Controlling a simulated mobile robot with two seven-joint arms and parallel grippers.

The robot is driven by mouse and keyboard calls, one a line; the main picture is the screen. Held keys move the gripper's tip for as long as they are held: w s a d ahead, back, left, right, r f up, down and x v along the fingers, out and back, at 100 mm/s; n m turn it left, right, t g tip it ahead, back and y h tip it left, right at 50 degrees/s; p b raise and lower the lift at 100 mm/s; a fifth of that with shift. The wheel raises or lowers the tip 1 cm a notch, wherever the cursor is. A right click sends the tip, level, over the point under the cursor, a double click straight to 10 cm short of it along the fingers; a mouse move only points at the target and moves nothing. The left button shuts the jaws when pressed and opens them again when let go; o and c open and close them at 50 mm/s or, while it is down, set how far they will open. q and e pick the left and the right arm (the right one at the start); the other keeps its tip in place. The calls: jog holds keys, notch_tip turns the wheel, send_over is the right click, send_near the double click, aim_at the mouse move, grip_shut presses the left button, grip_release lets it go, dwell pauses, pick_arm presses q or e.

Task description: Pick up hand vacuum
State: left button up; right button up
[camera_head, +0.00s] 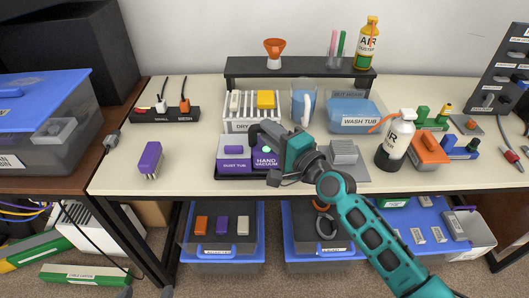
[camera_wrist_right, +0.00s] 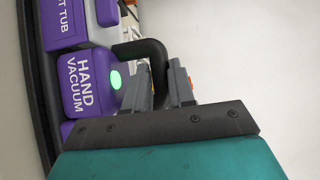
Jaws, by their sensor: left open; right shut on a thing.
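The hand vacuum (camera_head: 264,160) has a purple body with a white label, a green dot and a black handle. It sits on a black tray on the table beside the purple dust tub (camera_head: 234,165). My right gripper (camera_head: 271,132) is shut on its black handle. In the right wrist view, the fingers (camera_wrist_right: 160,80) close around the handle, next to the purple body of the vacuum (camera_wrist_right: 85,85). The gripper hides part of the vacuum in the head view. My left gripper (camera_head: 146,292) is open and empty at the bottom edge, away from the table top; only its fingertips show.
Behind the vacuum stand a white drying rack (camera_head: 240,126), a clear jug (camera_head: 303,103) and a blue wash tub (camera_head: 360,117). A spray bottle (camera_head: 395,142) stands to the right. A purple brush (camera_head: 150,158) is at left. The table's front left is mostly clear.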

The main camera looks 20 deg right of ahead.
grip_shut()
jog(key=shift+r, duration=0.1)
pick_arm(q)
jog(key=shift+r, duration=0.1)
pick_arm(e)
jog(key=shift+r, duration=0.1)
jog(key=shift+r, duration=0.2)
notch_tip(320, 180, up, 19)
jog(key=p, duration=0.8)
pick_arm(q)
jog(key=shift+y, duration=0.4)
jog(key=r, duration=0.2)
jog(key=a+r, duration=0.1)
jog(key=r, duration=0.2)
jog(key=shift+s+a+r, duration=0.3)
jog(key=shift+s+r, duration=0.05)
jog(key=shift+s, duration=0.05)
pick_arm(e)
jog(key=s+d+f+m+h, duration=0.1)
jog(key=s+m+h, duration=0.1)
jog(key=s, duration=0.3)
jog(key=s+d+f+m+t+h, duration=0.1)
jog(key=s+f+m+h, duration=0.1)
jog(key=s+h, duration=0.2)
jog(key=s, duration=0.2)
jog(key=shift+s+d, duration=0.25)
jog(key=shift+s, duration=0.05)
pick_arm(q)
jog(key=shift+s, duration=0.1)
